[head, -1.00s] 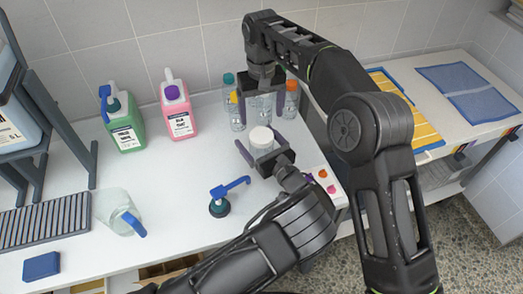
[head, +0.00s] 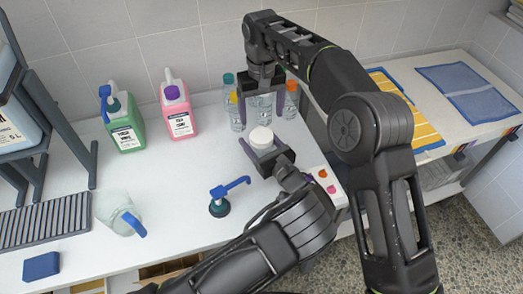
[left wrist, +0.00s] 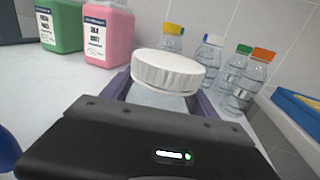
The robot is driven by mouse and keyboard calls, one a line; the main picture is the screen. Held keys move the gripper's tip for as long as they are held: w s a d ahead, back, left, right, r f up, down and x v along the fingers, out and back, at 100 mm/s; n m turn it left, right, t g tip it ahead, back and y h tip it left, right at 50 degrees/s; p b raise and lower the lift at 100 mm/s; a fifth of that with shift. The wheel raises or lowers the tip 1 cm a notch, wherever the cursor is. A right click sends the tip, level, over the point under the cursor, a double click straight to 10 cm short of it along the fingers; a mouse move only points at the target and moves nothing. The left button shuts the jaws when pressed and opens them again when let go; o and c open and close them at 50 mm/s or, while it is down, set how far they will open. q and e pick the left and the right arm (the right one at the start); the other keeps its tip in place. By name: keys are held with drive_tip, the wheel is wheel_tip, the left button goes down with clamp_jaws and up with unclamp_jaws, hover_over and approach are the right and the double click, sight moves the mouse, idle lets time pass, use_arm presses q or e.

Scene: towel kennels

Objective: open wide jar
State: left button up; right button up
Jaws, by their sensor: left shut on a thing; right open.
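The wide jar (head: 264,151) is clear with a white ribbed lid (head: 261,137). It stands upright on the white counter, lid on. My left gripper (head: 263,147) is shut around the jar's body, below the lid. In the left wrist view the lid (left wrist: 168,72) sits above the gripper's palm and the jar's body (left wrist: 155,98) shows between the fingers, its lower part hidden. My right gripper (head: 261,105) is open, fingers pointing down, behind the jar and in front of the clear bottles in the head view.
Several clear bottles with coloured caps (head: 290,100) stand behind the jar. A green jug (head: 125,132) and a pink jug (head: 178,115) stand at the back left. A blue pump top (head: 220,205) and a tipped clear container (head: 118,211) lie nearer. The counter's middle is clear.

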sight(261, 135)
use_arm(q)
clamp_jaws()
use_arm(e)
drive_tip(key=shift+a, duration=0.1)
drive_tip(key=m, duration=0.5)
drive_tip(key=shift+m, duration=0.3)
drive_tip(key=m, duration=2.1)
drive_tip(key=shift+f, duration=4)
